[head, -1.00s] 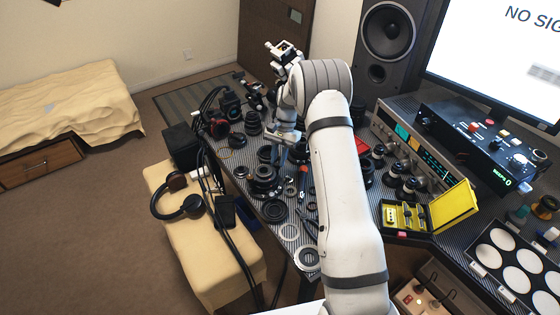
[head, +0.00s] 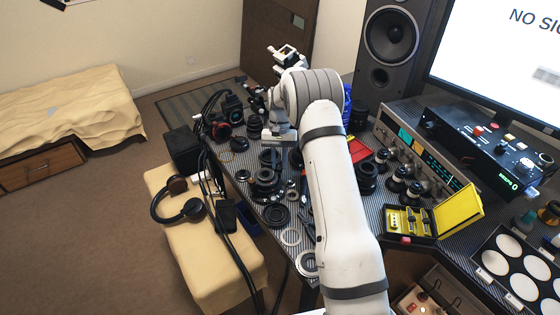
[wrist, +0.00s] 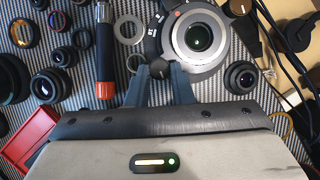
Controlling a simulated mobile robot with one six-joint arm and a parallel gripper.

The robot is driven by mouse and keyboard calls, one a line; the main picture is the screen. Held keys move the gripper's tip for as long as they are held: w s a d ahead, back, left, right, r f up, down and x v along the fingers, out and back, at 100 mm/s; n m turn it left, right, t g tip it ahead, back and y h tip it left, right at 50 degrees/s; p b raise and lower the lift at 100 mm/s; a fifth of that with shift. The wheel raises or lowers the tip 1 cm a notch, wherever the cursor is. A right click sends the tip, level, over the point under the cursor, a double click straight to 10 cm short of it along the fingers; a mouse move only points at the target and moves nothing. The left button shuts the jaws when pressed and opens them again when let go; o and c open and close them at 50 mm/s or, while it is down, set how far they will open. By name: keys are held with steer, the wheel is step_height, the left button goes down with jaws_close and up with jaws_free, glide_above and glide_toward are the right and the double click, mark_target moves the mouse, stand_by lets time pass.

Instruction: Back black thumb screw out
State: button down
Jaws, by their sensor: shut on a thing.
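A lens (wrist: 199,38) with a silver ring and a red dot sits in a dark round holder in the wrist view. Dark knobs stand around its rim, one at the upper right (wrist: 240,7). My gripper (wrist: 160,72) reaches in at the lower left of the rim, its blue-grey fingers shut on a black thumb screw (wrist: 159,67). The fingers hide the screw's lower part, and I cannot tell how far its thread is in. In the head view the lens holder (head: 266,180) is on the bench below my gripper (head: 270,160), small and partly hidden.
A small lens part (wrist: 240,77) stands to the right, and a red tray (wrist: 28,138) is at lower left. Several rings and lens parts crowd the bench. Black cables (head: 228,245) run down its left side.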

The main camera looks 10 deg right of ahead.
steer(key=c, duration=1.3)
jaws_free()
steer(key=shift+o, duration=0.2)
